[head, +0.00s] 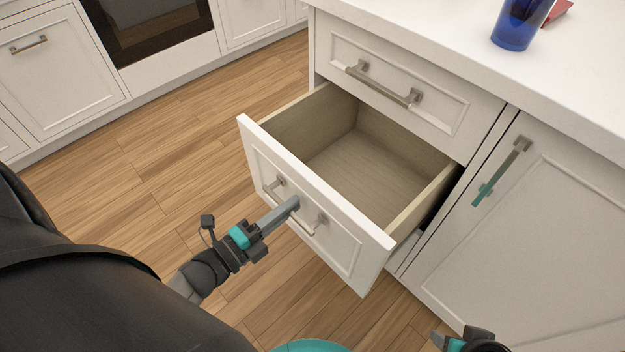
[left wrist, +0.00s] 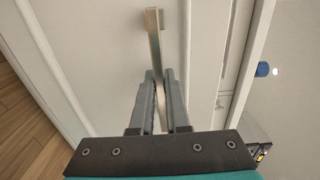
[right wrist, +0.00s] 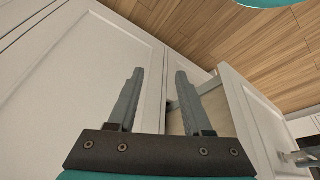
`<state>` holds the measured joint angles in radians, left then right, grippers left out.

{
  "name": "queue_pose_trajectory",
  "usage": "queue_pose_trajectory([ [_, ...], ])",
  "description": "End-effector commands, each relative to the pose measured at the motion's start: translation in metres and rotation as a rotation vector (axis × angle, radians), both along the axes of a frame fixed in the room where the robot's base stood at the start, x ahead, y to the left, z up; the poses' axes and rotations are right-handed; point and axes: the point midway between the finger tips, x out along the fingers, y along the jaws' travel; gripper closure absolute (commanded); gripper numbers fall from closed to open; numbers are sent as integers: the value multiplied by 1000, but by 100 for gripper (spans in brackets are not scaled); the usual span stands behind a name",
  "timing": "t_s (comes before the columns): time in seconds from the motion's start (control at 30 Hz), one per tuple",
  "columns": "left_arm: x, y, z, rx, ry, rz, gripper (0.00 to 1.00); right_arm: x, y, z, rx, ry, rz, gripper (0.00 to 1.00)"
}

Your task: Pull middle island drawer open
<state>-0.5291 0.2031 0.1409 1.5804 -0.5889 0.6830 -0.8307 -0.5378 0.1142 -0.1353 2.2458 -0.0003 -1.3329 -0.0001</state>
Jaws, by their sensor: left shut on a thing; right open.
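The middle island drawer (head: 351,250) stands pulled well out of the white island, and its empty wooden inside shows. My left gripper (head: 293,203) is at the front of this drawer, shut on its metal bar handle (head: 303,226). In the left wrist view the fingers (left wrist: 160,88) close around the handle (left wrist: 153,40). My right gripper (right wrist: 158,85) is open and empty, in front of the island's white door at the right. In the head view only part of it (head: 465,342) shows at the bottom edge. The open drawer (right wrist: 262,120) also shows at the right of the right wrist view.
A shut top drawer (head: 395,85) is above the open one. A cabinet door (head: 540,240) with a bar handle is to the right. A blue cup (head: 517,25) stands on the island's white counter. Clear wooden floor (head: 190,150) lies left of the drawer.

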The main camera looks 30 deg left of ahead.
Motion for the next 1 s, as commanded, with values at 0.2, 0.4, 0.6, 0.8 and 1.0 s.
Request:
queue_pose_trajectory([
  [0.2,-35,13,1,1,0,1,100,-1,0,-11,-1,17,1,50],
  [0.4,-47,17,1,-1,-3,1,100,-1,0,-16,-2,21,1,50],
  [0.6,-49,18,1,0,-3,1,100,-1,0,-17,-2,22,1,50],
  [0.8,-49,18,1,0,-3,1,85,-1,0,-17,-2,21,1,50],
  [1.0,-48,18,0,-1,-3,0,63,-1,0,-17,-2,21,1,50],
])
